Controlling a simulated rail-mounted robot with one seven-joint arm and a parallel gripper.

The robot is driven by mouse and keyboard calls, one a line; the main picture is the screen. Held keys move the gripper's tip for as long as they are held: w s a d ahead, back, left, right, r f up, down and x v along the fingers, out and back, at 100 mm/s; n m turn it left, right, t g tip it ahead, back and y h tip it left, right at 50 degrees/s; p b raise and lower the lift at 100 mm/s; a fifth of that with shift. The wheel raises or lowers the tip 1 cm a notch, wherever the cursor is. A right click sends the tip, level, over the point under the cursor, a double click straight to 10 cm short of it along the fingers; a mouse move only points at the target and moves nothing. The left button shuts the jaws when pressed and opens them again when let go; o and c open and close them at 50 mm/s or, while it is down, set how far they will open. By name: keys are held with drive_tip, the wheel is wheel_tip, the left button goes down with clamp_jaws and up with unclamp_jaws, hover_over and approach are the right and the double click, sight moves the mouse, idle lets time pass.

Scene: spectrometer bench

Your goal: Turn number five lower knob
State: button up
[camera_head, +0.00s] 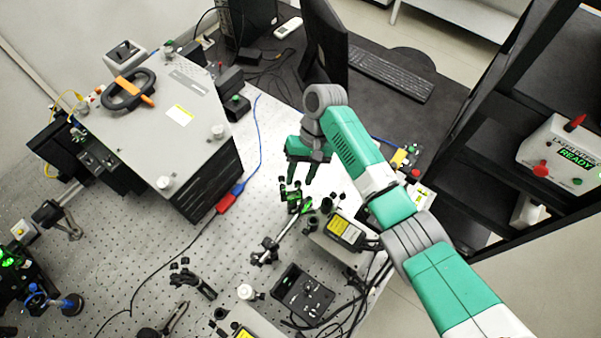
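My gripper (300,182) hangs over the optical table (215,265), fingers pointing down with a gap between them and nothing visible in it. Just below it is a small optical mount (293,197) with green light on it. Other dark mounts stand nearby, one (264,250) on the end of a silver rod and one (192,280) lower left. No number labels are readable, so I cannot tell which mount is number five or see its lower knob. I cannot tell whether the fingertips touch the mount.
A large grey box (165,115) with an orange-handled item on top stands left. Boxes with yellow labels (345,232) and a black controller (302,292) with cables crowd the right. A monitor (322,45) is behind. A black shelf (480,130) stands right.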

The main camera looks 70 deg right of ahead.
drive_tip(key=shift+c, duration=0.5)
clamp_jaws()
drive_tip(key=shift+r+t+p, duration=0.2)
drive_tip(key=shift+t+p, duration=0.1)
drive_tip(key=shift+p, duration=0.3)
drive_tip(key=shift+s+d+f+n+t+y, duration=0.15)
drive_tip(key=shift+f+n+t+y, duration=0.15)
drive_tip(key=shift+t+y, duration=0.25)
drive_tip(key=shift+o, duration=0.5)
unclamp_jaws()
drive_tip(key=shift+r, duration=0.15)
drive_tip(key=p+v, duration=0.1)
drive_tip(key=v, duration=0.6)
drive_tip(key=shift+r, duration=0.25)
